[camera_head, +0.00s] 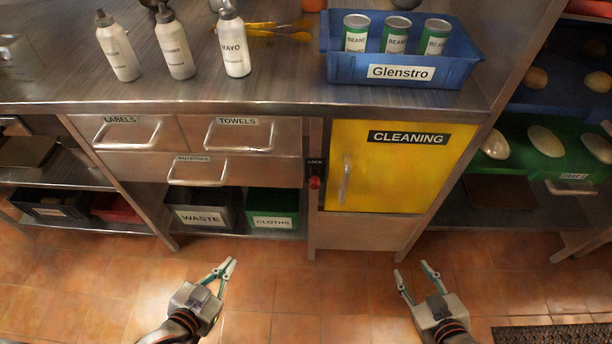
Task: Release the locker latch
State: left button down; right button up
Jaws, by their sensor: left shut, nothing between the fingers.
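The yellow locker (384,180), labelled "CLEANING", is under the counter at the centre right. Its door looks shut, with a vertical handle (346,178) near its left edge. A dark panel marked "LOCK" is on the post left of the door and carries a small red latch (316,182). My right gripper (412,269) is open and empty, in front of and below the locker. Neither gripper touches anything.
A waste bin (198,213) and a green cloths bin (273,222) stand on the low shelf left of the lock. Handled drawers (238,134) are above them. The blue Glenstro crate (458,73) holds cans on the counter (290,92). The tiled floor (310,295) between my grippers is clear.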

pick_arm(q)
jog(key=w+d+r+t+h+b, duration=0.1)
jog(key=w+d+r+h+b, duration=0.1)
jog(key=w+d+h, duration=0.3)
jog(key=w+d+r+t+h+b, duration=0.1)
jog(key=w+d+r+h+b, duration=0.2)
jog(key=w, duration=0.4)
jog(key=w+a+r+g+h+b, duration=0.2)
jog(key=w+a+g+h+b, duration=0.2)
jog(key=a+h, duration=0.4)
jog(key=g+h+b, duration=0.1)
jog(key=g+h, duration=0.1)
jog(key=shift+w+r+m+g+h, duration=0.15)
jog(key=shift+r+m+g+h, duration=0.15)
jog(key=shift+r+m, duration=0.1)
pick_arm(e)
jog(key=s+a+f+y, duration=0.2)
jog(key=a, duration=0.7)
jog(key=shift+s, duration=0.25)
jog(key=shift+d, duration=0.1)
